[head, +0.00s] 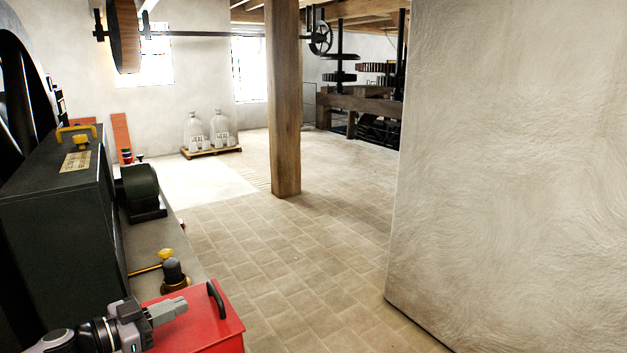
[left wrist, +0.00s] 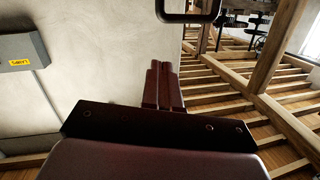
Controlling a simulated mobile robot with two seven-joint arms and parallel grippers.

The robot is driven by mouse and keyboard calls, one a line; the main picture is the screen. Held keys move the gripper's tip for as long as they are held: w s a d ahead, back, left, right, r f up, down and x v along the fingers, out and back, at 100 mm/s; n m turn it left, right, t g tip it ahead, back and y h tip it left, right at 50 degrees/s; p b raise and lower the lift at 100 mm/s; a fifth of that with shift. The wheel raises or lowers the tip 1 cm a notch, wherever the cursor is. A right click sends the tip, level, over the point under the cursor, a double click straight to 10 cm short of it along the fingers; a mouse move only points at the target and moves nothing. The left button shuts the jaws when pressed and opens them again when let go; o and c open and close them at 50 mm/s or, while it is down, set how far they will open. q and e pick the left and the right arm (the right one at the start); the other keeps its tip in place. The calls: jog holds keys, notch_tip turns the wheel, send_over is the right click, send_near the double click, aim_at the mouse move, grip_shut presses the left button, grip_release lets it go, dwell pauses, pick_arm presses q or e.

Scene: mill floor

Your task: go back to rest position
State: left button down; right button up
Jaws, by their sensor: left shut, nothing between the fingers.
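My left gripper (head: 178,308) is at the lower left of the head view, its grey fingers pointing right. It appears in front of the red box; whether it touches the box cannot be told. In the left wrist view its two fingers (left wrist: 164,88) lie side by side, shut, with nothing between them. My right gripper is in neither view.
A red box (head: 215,328) with a black handle is at the lower left, near a brass valve (head: 172,275) and a dark cabinet (head: 60,215). A wooden post (head: 284,110) stands mid-floor. A plaster wall (head: 510,150) fills the right. The tiled floor (head: 290,260) between is clear.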

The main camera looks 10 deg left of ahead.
aim_at(202, 334)
pick_arm(q)
jog(key=s+d+f+n+t+y, duration=0.1)
jog(key=s+d+f+n+y, duration=0.55)
jog(key=d, duration=0.25)
jog(key=s+f+g+y, duration=0.1)
jog(key=s+f+g, duration=0.15)
jog(key=s, duration=0.65)
jog(key=s+f+n+g+y, duration=0.1)
jog(key=s+g, duration=0.3)
jog(key=s, duration=0.5)
jog(key=s+f+g+y, duration=0.2)
jog(key=s+g, duration=0.2)
jog(key=s, duration=0.4)
jog(key=w+d+f+t+h, duration=0.2)
jog(key=w+d+f+t, duration=0.1)
jog(key=w+f+t, duration=0.2)
jog(key=shift+w+d+f+t, duration=0.35)
jog(key=shift+f+t, duration=0.6)
jog(key=shift+f, duration=0.95)
jog(key=shift+h, duration=0.25)
